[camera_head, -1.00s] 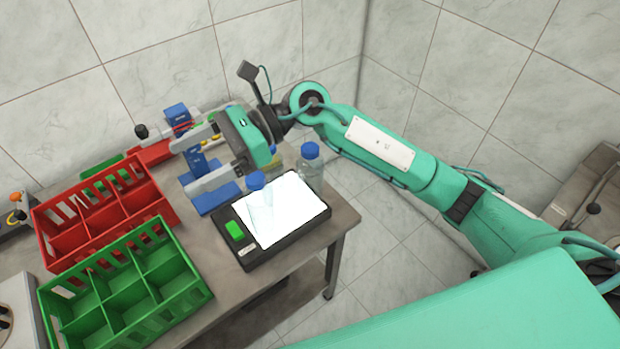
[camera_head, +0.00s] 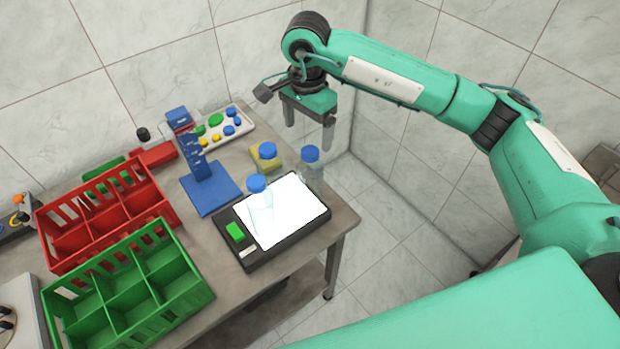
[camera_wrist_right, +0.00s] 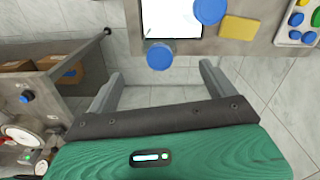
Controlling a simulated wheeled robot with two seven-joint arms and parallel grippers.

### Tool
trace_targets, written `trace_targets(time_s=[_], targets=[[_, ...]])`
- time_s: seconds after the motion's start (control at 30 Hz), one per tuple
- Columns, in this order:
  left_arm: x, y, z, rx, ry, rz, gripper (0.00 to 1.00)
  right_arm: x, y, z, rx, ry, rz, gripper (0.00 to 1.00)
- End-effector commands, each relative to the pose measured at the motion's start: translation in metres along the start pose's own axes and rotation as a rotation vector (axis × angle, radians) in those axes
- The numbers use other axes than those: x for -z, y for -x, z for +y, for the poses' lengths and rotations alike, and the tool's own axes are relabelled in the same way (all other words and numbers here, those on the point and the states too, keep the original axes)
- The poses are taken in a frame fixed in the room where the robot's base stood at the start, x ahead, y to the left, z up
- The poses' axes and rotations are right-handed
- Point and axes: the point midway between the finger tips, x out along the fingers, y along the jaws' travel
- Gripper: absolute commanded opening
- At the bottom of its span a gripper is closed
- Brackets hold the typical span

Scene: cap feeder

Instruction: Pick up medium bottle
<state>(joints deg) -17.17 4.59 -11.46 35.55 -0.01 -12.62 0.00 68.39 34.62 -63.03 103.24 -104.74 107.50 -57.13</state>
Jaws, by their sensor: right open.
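Two clear bottles with blue caps show in the head view. One bottle (camera_head: 262,215) stands on the white-topped pad (camera_head: 245,252); another bottle (camera_head: 314,178) stands by the pad's far right corner. A third blue cap (camera_head: 268,150) shows by a yellow block (camera_head: 262,162); what is under it is unclear. I cannot tell which bottle is the medium one. My right gripper (camera_head: 309,137) is open and empty, above and behind the table's far right corner. In the right wrist view, a blue cap (camera_wrist_right: 159,55) lies just beyond the open fingertips (camera_wrist_right: 160,73). My left gripper is out of view.
A red crate (camera_head: 60,245) and a green crate (camera_head: 190,270) stand at the left. A blue stand (camera_head: 210,197) and a tray of coloured caps (camera_head: 243,133) are at the back. The table's right edge (camera_head: 348,222) is near the bottles, with open floor beyond.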

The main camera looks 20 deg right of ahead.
Motion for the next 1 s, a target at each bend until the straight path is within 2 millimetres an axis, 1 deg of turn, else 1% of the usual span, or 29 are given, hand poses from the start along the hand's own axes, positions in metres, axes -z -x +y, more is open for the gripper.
trace_targets(time_s=[0.03,0.1,0.2,0.37,0.47,0.63,0.7,0.8,1.0], targets=[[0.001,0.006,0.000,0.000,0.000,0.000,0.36,0.000,-0.008,0.001,-0.005,-0.001,-0.003,0.87],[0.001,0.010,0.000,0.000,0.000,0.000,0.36,-0.001,-0.021,0.001,-0.004,0.000,-0.003,0.87],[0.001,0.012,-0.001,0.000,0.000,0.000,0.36,0.000,-0.034,0.001,-0.002,0.000,-0.003,0.87],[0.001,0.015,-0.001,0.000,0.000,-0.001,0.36,0.000,-0.044,0.000,0.000,0.000,-0.002,0.87],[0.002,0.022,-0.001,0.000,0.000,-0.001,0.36,0.001,-0.050,0.001,-0.002,0.000,-0.004,0.87],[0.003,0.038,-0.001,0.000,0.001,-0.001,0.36,0.005,-0.071,0.002,-0.004,-0.001,-0.004,0.87],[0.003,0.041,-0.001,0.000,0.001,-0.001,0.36,0.005,-0.081,0.002,-0.002,0.001,-0.004,0.87],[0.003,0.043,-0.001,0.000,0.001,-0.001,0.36,0.005,-0.091,0.002,-0.001,0.000,-0.003,0.87],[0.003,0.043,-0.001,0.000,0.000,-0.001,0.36,0.005,-0.095,0.001,0.002,0.001,-0.002,0.87]])
